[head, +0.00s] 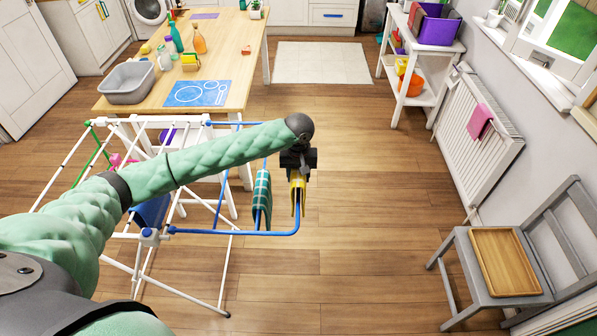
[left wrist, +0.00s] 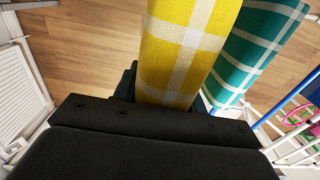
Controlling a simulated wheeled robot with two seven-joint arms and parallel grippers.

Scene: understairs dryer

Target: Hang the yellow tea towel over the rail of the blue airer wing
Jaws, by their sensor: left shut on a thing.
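The yellow tea towel (head: 298,192) has pale checks and hangs in a narrow fold at the right end of the blue airer wing (head: 240,233). Its two sides appear to straddle the wing's end rail, but I cannot tell whether it rests on it. My left gripper (head: 298,172) is shut on the towel's top, above that rail. In the left wrist view the yellow cloth (left wrist: 182,50) runs out from the dark jaws, whose tips are hidden. My right gripper is out of view.
A teal checked towel (head: 262,195) hangs on the wing just left of the yellow one, and shows beside it in the left wrist view (left wrist: 258,45). The white airer frame (head: 190,270) stands left. A chair with a wooden tray (head: 505,262) is at right; floor between is clear.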

